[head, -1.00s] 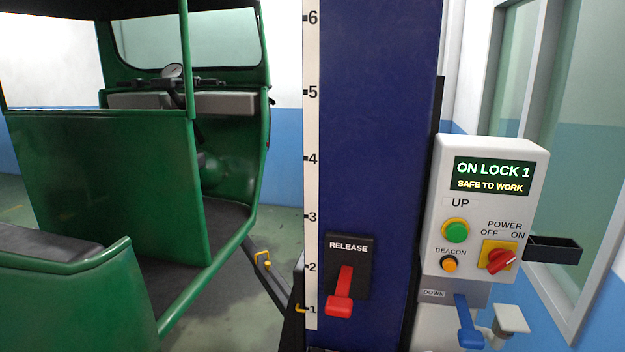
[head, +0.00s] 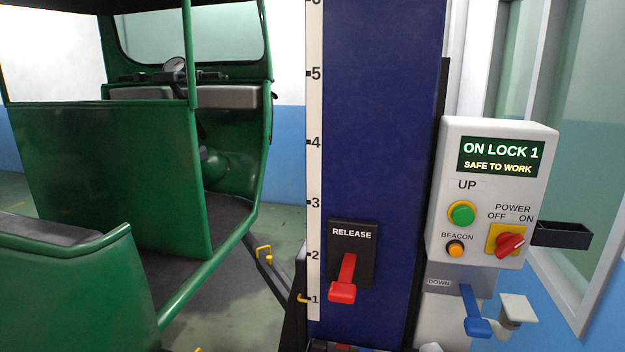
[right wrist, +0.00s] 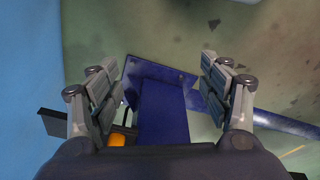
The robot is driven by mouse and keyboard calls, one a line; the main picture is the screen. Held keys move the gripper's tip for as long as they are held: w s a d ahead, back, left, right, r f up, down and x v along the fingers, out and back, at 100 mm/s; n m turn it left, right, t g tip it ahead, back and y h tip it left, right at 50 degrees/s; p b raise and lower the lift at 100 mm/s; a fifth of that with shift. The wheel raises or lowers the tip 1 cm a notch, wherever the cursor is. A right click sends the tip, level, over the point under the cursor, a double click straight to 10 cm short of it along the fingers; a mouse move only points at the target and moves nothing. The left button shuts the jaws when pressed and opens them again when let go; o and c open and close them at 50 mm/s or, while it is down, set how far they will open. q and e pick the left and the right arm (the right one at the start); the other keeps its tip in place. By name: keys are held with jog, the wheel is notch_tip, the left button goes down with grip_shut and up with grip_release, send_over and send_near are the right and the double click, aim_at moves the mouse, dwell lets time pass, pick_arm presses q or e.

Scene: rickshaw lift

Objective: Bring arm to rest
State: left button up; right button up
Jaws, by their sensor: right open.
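My right gripper (right wrist: 160,95) is open and empty in the right wrist view. Its two fingers stand wide apart, with a blue post and base plate (right wrist: 165,75) below and between them. My left gripper is in neither view. In the head view the white control box (head: 495,200) reads "ON LOCK 1, SAFE TO WORK". Its red power knob (head: 510,246) sits on a yellow plate. The blue DOWN lever (head: 478,322) is under the box. The red release lever (head: 343,280) hangs on the blue lift column (head: 385,110).
A green rickshaw (head: 120,180) stands at the left, with a yellow hook (head: 264,254) on a dark lift arm beside it. A black tray (head: 563,236) sticks out right of the box, near a window frame. Green floor shows between rickshaw and column.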

jog(key=s+d+f+b, duration=0.1)
jog(key=s+f+b, duration=0.1)
jog(key=s+f, duration=0.6)
jog(key=s+d+f+g+b, duration=0.1)
jog(key=s+d+f+b, duration=0.1)
jog(key=s+f, duration=0.7)
notch_tip(320, 180, down, 5)
jog(key=shift+s+r, duration=0.1)
jog(key=shift+s, duration=0.15)
